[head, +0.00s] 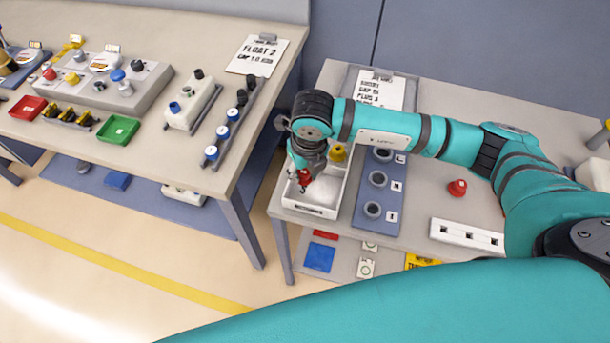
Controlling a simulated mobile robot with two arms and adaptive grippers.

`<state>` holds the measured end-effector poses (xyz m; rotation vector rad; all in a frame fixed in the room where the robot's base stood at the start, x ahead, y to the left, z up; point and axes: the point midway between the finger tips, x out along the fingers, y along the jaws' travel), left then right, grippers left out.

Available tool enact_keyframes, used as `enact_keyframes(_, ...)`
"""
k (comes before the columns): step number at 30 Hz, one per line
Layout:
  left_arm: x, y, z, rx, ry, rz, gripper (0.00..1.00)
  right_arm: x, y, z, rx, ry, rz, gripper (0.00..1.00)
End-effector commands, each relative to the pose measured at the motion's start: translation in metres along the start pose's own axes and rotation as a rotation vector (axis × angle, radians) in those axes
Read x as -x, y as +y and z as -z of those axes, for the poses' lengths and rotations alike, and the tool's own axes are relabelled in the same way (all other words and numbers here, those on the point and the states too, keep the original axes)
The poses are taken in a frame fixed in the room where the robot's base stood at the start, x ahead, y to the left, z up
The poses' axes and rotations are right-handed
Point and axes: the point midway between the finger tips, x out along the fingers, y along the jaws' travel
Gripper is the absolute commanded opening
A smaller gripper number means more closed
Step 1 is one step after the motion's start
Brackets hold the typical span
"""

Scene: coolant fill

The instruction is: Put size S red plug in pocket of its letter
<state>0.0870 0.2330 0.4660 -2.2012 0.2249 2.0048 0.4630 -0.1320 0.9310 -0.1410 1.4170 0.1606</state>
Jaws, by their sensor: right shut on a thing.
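My right gripper (303,183) points down over the left part of a white open tray (318,210). It is shut on a small red plug (304,175), which the fingers mostly hide; its size cannot be read. A blue board (366,221) stands to the right of the tray, with three dark round pockets in a row. The far pocket (383,155) seems marked L; the middle pocket (377,179) and near pocket (373,209) have marks too small to read surely. Another red plug (457,188) stands on the table to the right. My left gripper is out of view.
The tray also holds a yellow plug (338,153) and a pale rounded thing (323,189). A white block with square holes (466,235) lies at the front right. A printed sheet (380,90) stands behind the board.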

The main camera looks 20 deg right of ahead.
Motion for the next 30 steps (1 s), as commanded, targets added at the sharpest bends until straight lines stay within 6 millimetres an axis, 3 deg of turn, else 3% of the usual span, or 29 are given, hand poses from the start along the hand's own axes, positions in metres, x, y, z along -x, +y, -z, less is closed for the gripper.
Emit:
enact_keyframes(6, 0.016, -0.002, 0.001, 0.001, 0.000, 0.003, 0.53, -0.029, 0.000, 0.007, 0.000, 0.005, 0.000, 0.15)
enact_keyframes(18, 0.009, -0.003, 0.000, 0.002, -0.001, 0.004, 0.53, -0.037, 0.000, 0.008, 0.000, 0.002, 0.000, 0.15)
enact_keyframes(19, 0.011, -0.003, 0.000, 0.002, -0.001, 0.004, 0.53, -0.036, -0.001, 0.008, 0.000, 0.002, 0.000, 0.32)
enact_keyframes(21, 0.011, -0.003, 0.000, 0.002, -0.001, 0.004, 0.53, -0.035, -0.001, 0.008, 0.000, 0.002, 0.000, 0.39)
enact_keyframes(30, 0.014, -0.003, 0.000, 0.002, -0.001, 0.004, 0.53, -0.033, -0.001, 0.008, 0.000, 0.002, 0.000, 0.39)
